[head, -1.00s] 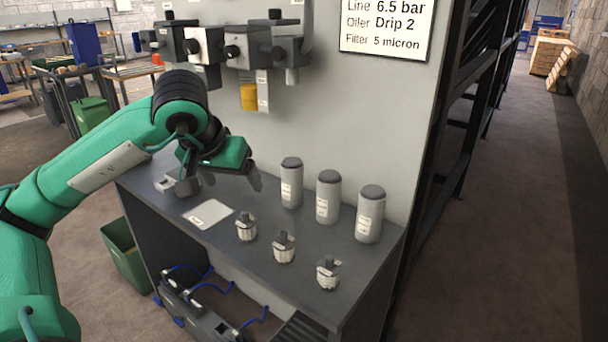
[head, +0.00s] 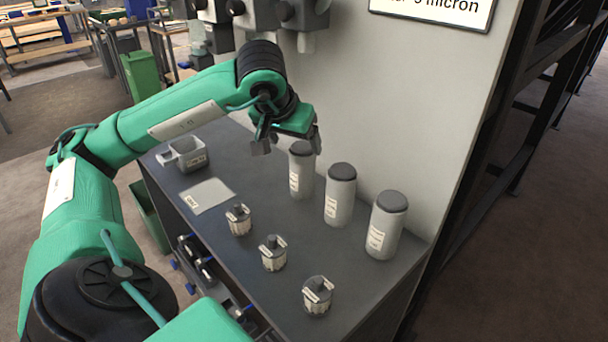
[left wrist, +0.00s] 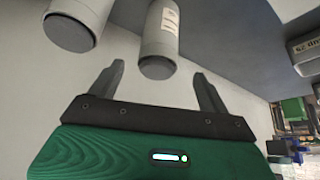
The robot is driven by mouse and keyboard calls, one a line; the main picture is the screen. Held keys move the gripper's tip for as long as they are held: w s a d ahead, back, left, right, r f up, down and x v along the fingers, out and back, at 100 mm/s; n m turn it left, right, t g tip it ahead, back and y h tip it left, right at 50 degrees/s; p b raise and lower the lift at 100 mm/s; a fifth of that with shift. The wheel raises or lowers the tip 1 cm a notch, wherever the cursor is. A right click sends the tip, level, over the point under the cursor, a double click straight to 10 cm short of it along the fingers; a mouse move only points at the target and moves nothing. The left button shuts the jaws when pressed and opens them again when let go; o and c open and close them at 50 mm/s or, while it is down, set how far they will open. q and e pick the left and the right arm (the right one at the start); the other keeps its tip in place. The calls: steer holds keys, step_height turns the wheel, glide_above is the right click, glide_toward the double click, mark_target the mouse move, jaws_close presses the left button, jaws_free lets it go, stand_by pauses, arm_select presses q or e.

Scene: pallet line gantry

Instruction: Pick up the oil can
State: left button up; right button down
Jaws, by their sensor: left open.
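Three tall grey canisters with dark lids stand in a row on the dark bench: a left one (head: 301,176), a middle one (head: 340,196) and a right one (head: 384,228). Their labels are too small to read, so I cannot tell which is the oil can. My left gripper (head: 288,148) is open and empty by the top of the left canister, partly hiding its lid. In the left wrist view, the left canister (left wrist: 162,30) shows between and just beyond the fingertips (left wrist: 159,68), and the middle canister (left wrist: 72,22) is off to the left. My right gripper is not in view.
A grey panel (head: 420,90) rises close behind the canisters. Grey units (head: 255,15) hang on it above my gripper.

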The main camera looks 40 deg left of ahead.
mark_target(303, 158)
arm_select(q)
steer(key=x, duration=0.3)
steer(key=b+x, duration=0.1)
steer(key=x, duration=0.4)
steer(key=shift+d, duration=0.1)
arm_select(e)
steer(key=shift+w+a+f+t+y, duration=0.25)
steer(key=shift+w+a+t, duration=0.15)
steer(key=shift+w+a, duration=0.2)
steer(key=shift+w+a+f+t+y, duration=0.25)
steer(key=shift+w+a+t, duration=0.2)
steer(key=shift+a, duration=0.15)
arm_select(q)
steer(key=c, duration=1.3)
